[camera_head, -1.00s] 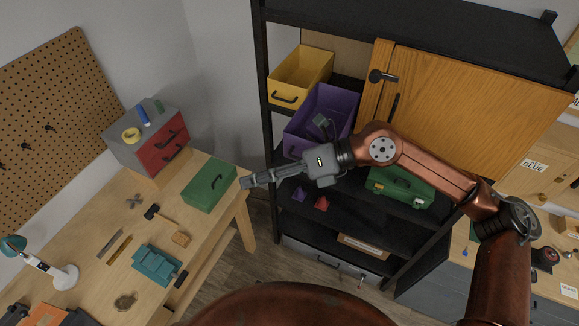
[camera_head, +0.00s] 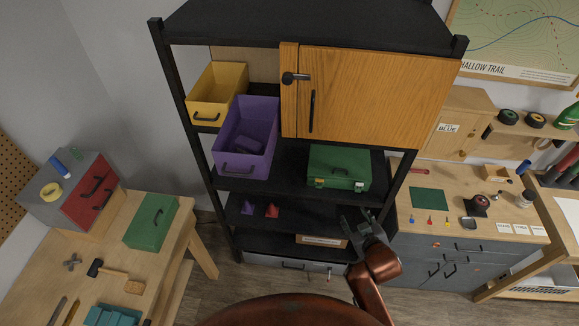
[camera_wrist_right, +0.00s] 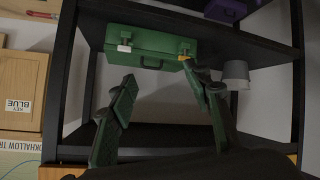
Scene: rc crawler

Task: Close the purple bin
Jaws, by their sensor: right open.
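The purple bin (camera_head: 239,162) juts out of the upper left of the black shelf, open at the top. A small dark purple item (camera_head: 248,145) lies inside it. Part of the bin also shows at the top of the right wrist view (camera_wrist_right: 226,10). My right gripper (camera_head: 362,226) is at the shelf's lower right front, below and to the right of the bin and apart from it. In the right wrist view its fingers (camera_wrist_right: 163,92) are spread and empty, with a green toolbox (camera_wrist_right: 150,45) beyond them. My left gripper is not in view.
A yellow bin (camera_head: 206,114) sits left of the purple bin. A wooden door (camera_head: 370,95) is right of it, and the green toolbox (camera_head: 340,167) stands on the shelf below. Workbenches stand left (camera_head: 110,245) and right (camera_head: 405,210). The space before the purple bin is clear.

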